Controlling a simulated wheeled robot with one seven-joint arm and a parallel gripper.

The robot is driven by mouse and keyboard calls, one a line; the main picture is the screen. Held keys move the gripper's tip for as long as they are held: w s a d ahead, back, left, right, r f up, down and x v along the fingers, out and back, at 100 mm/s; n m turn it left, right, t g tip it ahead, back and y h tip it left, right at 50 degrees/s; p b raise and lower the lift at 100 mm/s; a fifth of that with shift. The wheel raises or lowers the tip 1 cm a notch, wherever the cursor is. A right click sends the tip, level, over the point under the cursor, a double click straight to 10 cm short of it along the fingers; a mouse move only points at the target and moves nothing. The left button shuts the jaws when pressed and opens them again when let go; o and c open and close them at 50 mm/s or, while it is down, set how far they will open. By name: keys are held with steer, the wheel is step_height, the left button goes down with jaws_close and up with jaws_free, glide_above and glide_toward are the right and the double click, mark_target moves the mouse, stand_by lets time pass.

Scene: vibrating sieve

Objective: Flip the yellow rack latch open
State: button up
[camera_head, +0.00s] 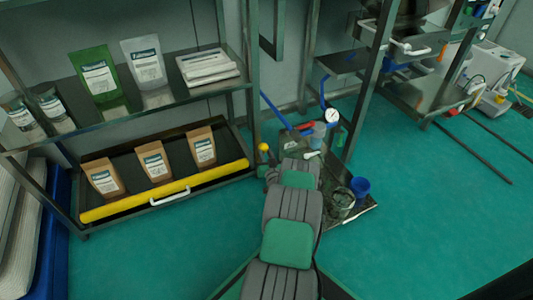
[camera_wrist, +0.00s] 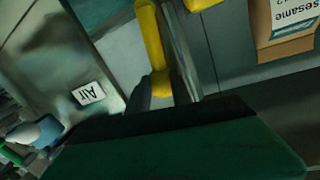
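The yellow rack latch (camera_wrist: 151,38) is a narrow yellow piece beside a metal post in the wrist view. Its rounded lower end lies by the dark fingers of my gripper (camera_wrist: 163,92), seemingly between them. Whether they touch or press on it is unclear. In the head view, a small yellow knob (camera_head: 263,147) shows at the rack's right end, just above my gripper (camera_head: 269,169). My arm's end hides much of this spot. A yellow bar (camera_head: 120,207) runs along the lower shelf's front.
The lower shelf holds brown pouches (camera_head: 154,162) and has a white handle (camera_head: 170,195). The upper shelf holds a green pouch (camera_head: 95,75) and a pale pouch (camera_head: 146,70). Right of my arm, a low bench carries a gauge (camera_head: 332,115) and a blue cup (camera_head: 360,187). Green floor (camera_head: 440,220) is open at right.

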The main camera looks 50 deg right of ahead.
steer(key=o, duration=0.3)
steer(key=shift+a, duration=0.1)
steer(key=p+v, duration=0.3)
steer(key=v, duration=0.4)
steer(key=shift+s+a, duration=0.2)
steer(key=shift+s, duration=0.1)
